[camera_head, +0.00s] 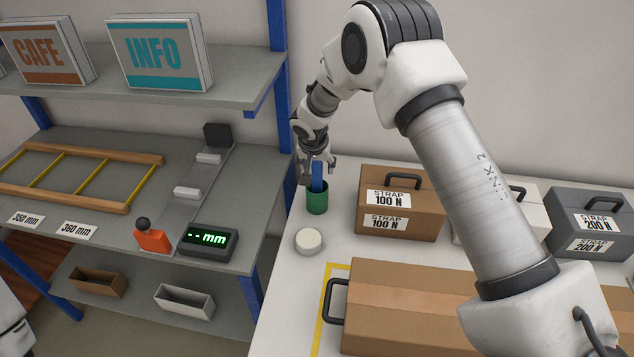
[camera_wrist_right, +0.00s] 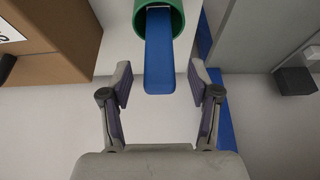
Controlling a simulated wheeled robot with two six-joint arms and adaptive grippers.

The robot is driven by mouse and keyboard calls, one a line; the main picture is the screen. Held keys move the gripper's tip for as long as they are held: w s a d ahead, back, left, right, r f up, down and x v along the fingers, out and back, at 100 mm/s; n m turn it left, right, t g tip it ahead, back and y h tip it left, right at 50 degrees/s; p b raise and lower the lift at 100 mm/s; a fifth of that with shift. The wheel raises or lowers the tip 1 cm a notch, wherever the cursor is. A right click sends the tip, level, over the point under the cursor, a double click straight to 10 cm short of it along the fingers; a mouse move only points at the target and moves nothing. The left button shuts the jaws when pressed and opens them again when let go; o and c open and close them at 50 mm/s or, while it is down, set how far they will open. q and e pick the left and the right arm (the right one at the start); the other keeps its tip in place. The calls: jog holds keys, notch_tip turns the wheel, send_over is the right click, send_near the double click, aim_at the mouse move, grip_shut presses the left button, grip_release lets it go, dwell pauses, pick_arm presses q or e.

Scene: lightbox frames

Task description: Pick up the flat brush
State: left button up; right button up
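The flat brush (camera_head: 318,180) shows as a flat blue handle standing up out of a green cup (camera_head: 317,201) on the white table; its lower end is hidden in the cup. My right gripper (camera_head: 317,170) is at the handle's top, open, with a finger to either side. In the right wrist view the blue handle (camera_wrist_right: 159,55) reaches from the green cup (camera_wrist_right: 171,8) to between the open fingers (camera_wrist_right: 162,84), with gaps on both sides. My left gripper is not in view.
A round white-topped tin (camera_head: 309,240) stands in front of the cup. A brown strap case (camera_head: 403,215) is close on the right, and a large brown case (camera_head: 400,330) lies nearer. Grey shelving (camera_head: 255,165) with a blue post is on the left.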

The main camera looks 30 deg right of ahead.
jog(key=shift+s, duration=0.1)
jog(key=c, duration=0.9)
jog(key=shift+c, duration=0.2)
jog(key=shift+r, duration=0.1)
notch_tip(320, 180, up, 9)
jog(key=b, duration=0.3)
jog(key=shift+r, duration=0.35)
